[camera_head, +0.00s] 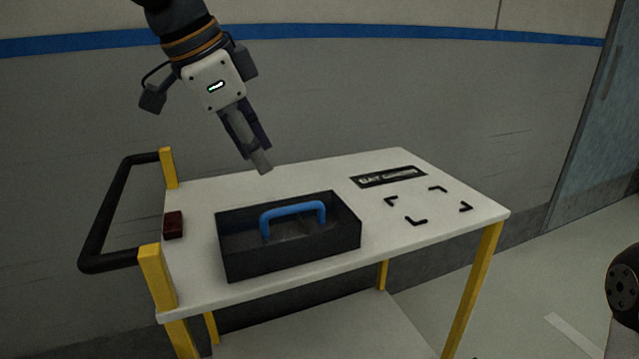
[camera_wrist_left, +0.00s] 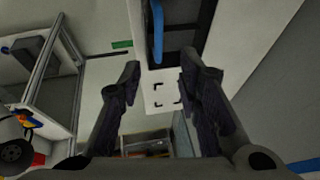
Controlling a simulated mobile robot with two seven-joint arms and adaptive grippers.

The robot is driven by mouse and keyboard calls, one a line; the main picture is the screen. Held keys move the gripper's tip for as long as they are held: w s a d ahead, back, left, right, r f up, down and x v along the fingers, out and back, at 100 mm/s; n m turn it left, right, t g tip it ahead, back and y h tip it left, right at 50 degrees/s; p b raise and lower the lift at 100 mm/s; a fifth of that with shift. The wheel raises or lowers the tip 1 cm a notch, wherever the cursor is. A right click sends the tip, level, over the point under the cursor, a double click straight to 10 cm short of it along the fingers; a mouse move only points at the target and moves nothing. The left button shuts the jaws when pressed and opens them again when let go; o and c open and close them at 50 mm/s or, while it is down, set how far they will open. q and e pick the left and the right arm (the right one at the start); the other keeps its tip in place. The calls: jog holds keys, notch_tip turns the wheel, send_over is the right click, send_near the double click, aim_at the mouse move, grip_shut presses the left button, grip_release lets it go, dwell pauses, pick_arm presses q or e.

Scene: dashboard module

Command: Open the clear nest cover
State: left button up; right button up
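I cannot make out a clear nest cover in either view. My left gripper (camera_head: 258,165) hangs in the air above the back of a white cart top in the head view, pointing down and to the right. In the left wrist view its two fingers (camera_wrist_left: 160,64) are spread apart with nothing between them. A black open box (camera_head: 290,259) with a blue handle (camera_head: 292,210) stands on the cart, lower and nearer than the gripper. The handle also shows in the left wrist view (camera_wrist_left: 158,32). My right gripper is not in view.
The white cart top (camera_head: 400,240) has black corner marks and a black label (camera_head: 388,177) on its right, clear part. A dark red block (camera_head: 173,225) lies at its left edge, near a black push bar (camera_head: 103,215). A silver-framed station (camera_wrist_left: 50,75) shows in the wrist view.

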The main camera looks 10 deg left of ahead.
aim_at(283, 211)
pick_arm(q)
jog(key=x, duration=1.1)
jog(key=shift+s+a, duration=0.1)
jog(key=shift+s, duration=0.05)
grip_shut()
